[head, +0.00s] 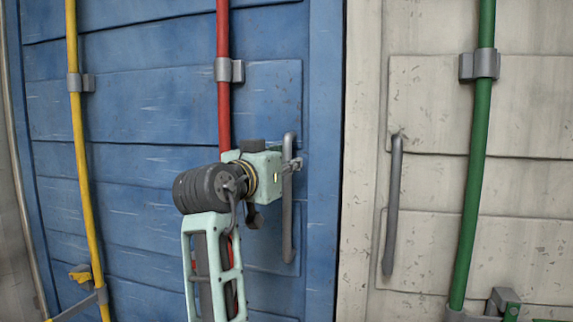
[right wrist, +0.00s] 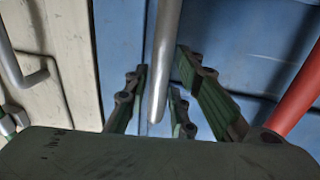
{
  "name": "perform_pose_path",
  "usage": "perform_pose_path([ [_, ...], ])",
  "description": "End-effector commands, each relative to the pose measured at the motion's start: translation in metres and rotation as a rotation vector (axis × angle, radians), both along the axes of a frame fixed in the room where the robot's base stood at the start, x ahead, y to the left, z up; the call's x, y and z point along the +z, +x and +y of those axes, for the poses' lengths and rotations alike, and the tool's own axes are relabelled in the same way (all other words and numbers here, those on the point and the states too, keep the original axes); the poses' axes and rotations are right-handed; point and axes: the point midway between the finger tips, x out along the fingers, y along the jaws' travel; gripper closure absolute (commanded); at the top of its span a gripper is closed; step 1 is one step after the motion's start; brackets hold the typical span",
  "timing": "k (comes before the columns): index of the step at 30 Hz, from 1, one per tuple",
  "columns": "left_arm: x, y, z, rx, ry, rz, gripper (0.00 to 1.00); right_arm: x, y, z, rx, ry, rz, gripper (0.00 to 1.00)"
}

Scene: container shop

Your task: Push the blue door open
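The blue door (head: 130,115) fills the left and middle of the head view and looks closed, flush with its frame. A grey vertical handle (head: 288,225) is fixed near its right edge. My right gripper (head: 292,164) is at the handle's upper part. In the right wrist view, the handle (right wrist: 165,55) passes between the spread green-padded fingers of my right gripper (right wrist: 161,72). Narrow gaps show beside the bar, so the fingers look open around it. Whether any finger touches it is unclear. My left gripper is not in view.
A red rod (head: 223,70) and a yellow rod (head: 75,130) run up the blue door. A cream door (head: 450,240) stands to the right, with its own grey handle (head: 393,205) and a green rod (head: 478,150). A dark seam separates the two.

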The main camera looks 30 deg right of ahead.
Motion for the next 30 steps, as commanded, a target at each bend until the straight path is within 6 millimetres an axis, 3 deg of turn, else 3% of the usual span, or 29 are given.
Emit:
perform_pose_path([
  [7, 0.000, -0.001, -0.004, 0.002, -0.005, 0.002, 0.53, 0.000, 0.000, -0.001, -0.001, 0.001, 0.000, 1.00],
  [14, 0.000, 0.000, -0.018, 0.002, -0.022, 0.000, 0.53, -0.001, 0.000, -0.001, -0.001, 0.001, 0.002, 1.00],
  [22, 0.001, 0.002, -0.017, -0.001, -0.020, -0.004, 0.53, -0.001, 0.001, -0.003, 0.000, 0.002, 0.002, 1.00],
  [26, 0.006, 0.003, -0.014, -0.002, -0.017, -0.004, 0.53, 0.000, 0.006, -0.015, 0.008, 0.003, 0.003, 1.00],
  [30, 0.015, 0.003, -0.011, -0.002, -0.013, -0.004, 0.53, 0.003, 0.016, -0.042, 0.029, -0.001, 0.001, 1.00],
])
